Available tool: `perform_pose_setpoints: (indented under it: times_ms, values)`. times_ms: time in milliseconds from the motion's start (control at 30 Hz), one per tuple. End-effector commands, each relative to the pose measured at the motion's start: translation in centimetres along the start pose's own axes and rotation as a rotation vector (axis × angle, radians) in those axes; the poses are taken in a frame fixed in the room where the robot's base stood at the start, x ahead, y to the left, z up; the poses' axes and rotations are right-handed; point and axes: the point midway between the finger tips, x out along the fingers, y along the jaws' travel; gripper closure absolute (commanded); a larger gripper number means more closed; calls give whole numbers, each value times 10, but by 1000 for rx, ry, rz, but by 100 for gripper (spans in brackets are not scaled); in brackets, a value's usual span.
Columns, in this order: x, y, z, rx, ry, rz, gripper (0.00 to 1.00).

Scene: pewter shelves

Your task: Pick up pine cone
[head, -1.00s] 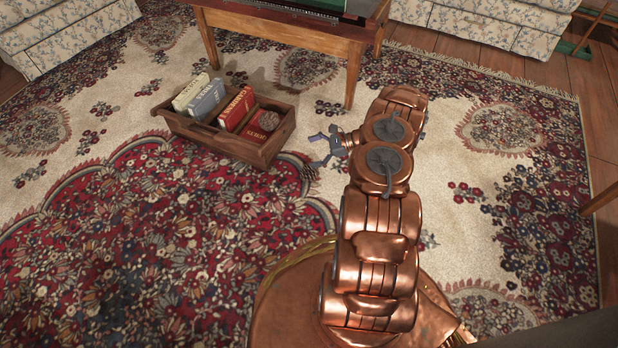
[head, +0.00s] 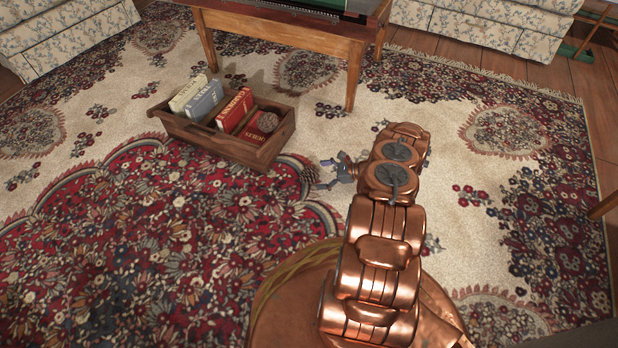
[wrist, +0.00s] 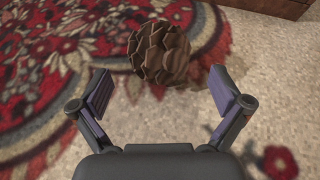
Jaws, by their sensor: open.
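The brown pine cone (head: 310,174) lies on the rug, just right of the wooden crate's near corner. In the wrist view the pine cone (wrist: 159,53) sits ahead of my gripper (wrist: 163,91), roughly centred between the two fingers and slightly beyond their tips. The fingers are spread apart with nothing between them. In the head view my gripper (head: 325,174) is low over the rug, close to the right side of the pine cone. I cannot tell from the views whether a finger touches it.
Floral sofas (head: 65,35) line the back. The patterned rug (head: 150,270) is clear at the front left.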

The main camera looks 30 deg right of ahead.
Motion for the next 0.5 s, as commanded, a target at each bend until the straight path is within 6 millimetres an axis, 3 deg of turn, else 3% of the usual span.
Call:
perform_pose_setpoints:
  times_ms: [267,500]
  values:
    - [36,2,-5,1,-2,4,0]
    - [40,1,-2,1,-1,0,0]
